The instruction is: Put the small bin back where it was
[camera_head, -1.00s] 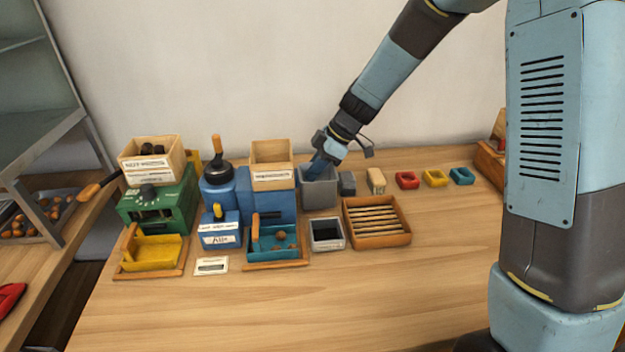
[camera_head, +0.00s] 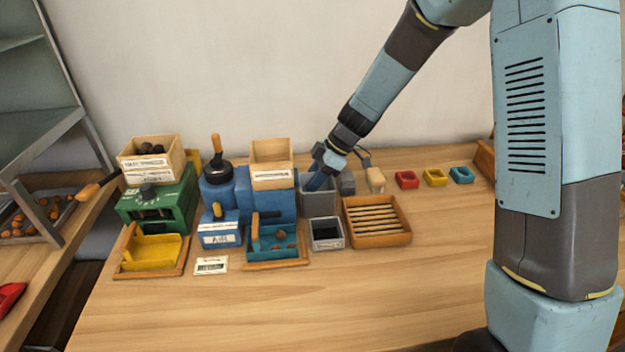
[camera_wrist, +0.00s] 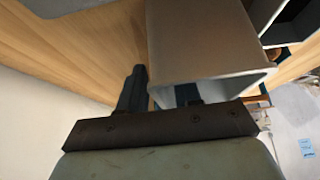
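The small bin (camera_head: 320,204) is a grey open box, upright, right of the blue machine (camera_head: 268,207) in the head view. My gripper (camera_head: 320,181) points down at it from the upper right, with a finger inside the opening. In the wrist view the bin (camera_wrist: 195,45) fills the upper middle. One finger (camera_wrist: 133,90) is outside its left wall and the other shows in the opening, so my gripper seems shut on that wall. I cannot tell whether the bin's base touches the table.
A small dark grey block (camera_head: 347,184) and a beige piece (camera_head: 376,179) stand close right of the bin. A black-bottomed tray (camera_head: 326,246) and a slatted wooden tray (camera_head: 383,241) lie in front. The table's front (camera_head: 300,300) is clear.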

